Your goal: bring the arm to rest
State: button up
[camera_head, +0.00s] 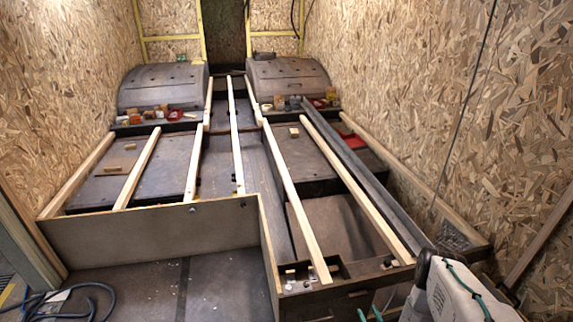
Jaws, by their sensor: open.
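Part of my arm (462,292), a white and grey link with a teal cable along it, shows at the bottom right corner. It covers the front right end of the wooden frame.
A wooden frame with several pale battens (236,135) spans the floor. Two dark wheel arches (163,86) (289,78) stand at the back with small items before them. Chipboard walls (500,110) close both sides. A cable (75,298) lies front left. The front floor (190,290) is mostly clear.

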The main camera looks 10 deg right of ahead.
jog(key=s+a+f+g, duration=0.1)
jog(key=s+f+g, duration=0.4)
jog(key=f, duration=0.4)
jog(key=w+d+r+m+g, duration=0.1)
jog(key=w+d+r+g, duration=0.15)
jog(key=r+g, duration=0.4)
jog(key=w+d+r+g, duration=0.1)
jog(key=d+r+g, duration=0.3)
jog(key=r, duration=0.6)
jog(key=s+a+r+m+g+h, duration=0.1)
jog(key=a+r+g, duration=0.1)
jog(key=r, duration=1.1)
jog(key=s+a+r+g, duration=0.1)
jog(key=r+g, duration=0.1)
jog(key=r, duration=1.1)
jog(key=s+a+r+t, duration=0.1)
jog(key=s+a+r, duration=0.5)
jog(key=r, duration=0.6)
jog(key=s+a+r+n+t, duration=0.1)
jog(key=s+a+r, duration=0.5)
jog(key=s+r, duration=0.3)
jog(key=s+a+r+t, duration=0.1)
jog(key=s+a+r, duration=0.5)
jog(key=r, duration=1.1)
jog(key=shift+s+r+n, duration=0.2)
jog(key=shift+s+n, duration=0.1)
jog(key=shift+s, duration=0.6)
